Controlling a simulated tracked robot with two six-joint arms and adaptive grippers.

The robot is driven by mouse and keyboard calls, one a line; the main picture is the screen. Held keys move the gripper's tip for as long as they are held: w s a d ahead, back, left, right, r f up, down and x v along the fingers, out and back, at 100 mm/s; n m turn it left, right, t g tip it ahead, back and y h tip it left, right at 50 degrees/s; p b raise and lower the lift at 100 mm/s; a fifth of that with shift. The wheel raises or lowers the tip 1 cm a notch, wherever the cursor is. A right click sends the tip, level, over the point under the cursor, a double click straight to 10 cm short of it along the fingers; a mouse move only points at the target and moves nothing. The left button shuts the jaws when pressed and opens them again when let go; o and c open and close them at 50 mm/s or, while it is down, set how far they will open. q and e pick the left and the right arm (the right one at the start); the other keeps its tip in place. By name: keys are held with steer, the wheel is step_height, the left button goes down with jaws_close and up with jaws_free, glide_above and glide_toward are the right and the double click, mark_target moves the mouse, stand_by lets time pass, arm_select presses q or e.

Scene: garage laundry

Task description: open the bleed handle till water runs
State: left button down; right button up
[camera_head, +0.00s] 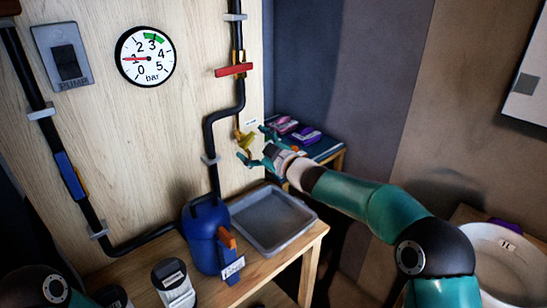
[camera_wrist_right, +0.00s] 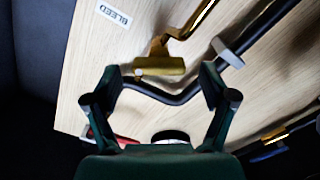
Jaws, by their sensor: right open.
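In the right wrist view the brass handle (camera_wrist_right: 160,66) sits below a bent brass spout, near a "BLEED" label (camera_wrist_right: 115,14). My right gripper (camera_head: 257,144) is open at the handle. In the wrist view the right gripper's fingers (camera_wrist_right: 159,78) stand on either side of the handle, with gaps visible. The grey tray (camera_head: 272,249) below shows no visible water. My left gripper is not in view.
A gauge (camera_head: 145,57) has its red needle near 1 and a green band around 3. A red lever (camera_head: 233,70) sits higher on the pipe. A blue jug (camera_head: 204,236) stands left of the tray. A side table (camera_head: 329,149) holds small packs.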

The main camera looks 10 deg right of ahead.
steer(key=v, duration=0.9)
steer(key=shift+s, duration=0.2)
steer(key=shift+d+f, duration=0.1)
steer(key=shift+f, duration=0.1)
